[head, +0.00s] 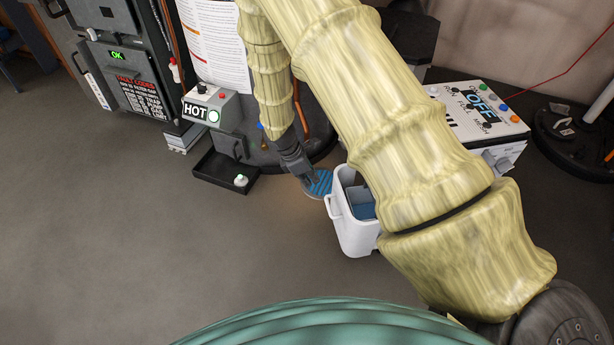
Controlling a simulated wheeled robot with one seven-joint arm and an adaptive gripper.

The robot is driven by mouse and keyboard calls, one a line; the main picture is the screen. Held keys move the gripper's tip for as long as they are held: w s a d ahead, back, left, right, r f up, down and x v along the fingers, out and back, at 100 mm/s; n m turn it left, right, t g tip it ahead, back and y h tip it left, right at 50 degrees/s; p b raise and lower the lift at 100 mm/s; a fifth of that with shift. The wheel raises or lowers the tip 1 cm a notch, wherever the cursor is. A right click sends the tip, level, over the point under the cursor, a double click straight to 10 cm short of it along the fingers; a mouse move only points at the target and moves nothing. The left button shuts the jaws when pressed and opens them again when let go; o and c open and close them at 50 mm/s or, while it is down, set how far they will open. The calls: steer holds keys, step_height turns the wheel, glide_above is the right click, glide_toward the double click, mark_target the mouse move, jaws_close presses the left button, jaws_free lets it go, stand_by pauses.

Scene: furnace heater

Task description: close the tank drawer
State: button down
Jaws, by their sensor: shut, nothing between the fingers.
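A white open-topped tank drawer (352,236) with blue inside stands out in front of the white unit (500,142) marked OFF. A pale handle shows on its left side. My arm crosses in front and hides its right side and where it meets the unit. My gripper (308,178) points down, left of the tank drawer's upper left corner and apart from it in the picture. It is shut and empty, small in this view. A round blue-striped disc (320,184) shows at its tip; I cannot tell whether they touch.
A black tray (210,181) with a small white-and-green item lies on the floor at left. A HOT control box (207,104) and a dark furnace cabinet (120,70) stand behind. Open grey floor (150,250) fills the front left.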

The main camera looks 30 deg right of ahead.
mark_target(326, 196)
steer(key=shift+s+d+f+b, duration=0.25)
steer(key=shift+d+f+b, duration=0.25)
steer(key=shift+d+f, duration=0.35)
steer(key=shift+s+d+f+b, duration=0.25)
steer(key=shift+d+f+b, duration=0.3)
steer(key=shift+d, duration=0.45)
steer(key=shift+s+d+f+b, duration=0.25)
steer(key=shift+d+f+b, duration=0.2)
steer(key=shift+d+f, duration=0.4)
steer(key=shift+d+r, duration=0.15)
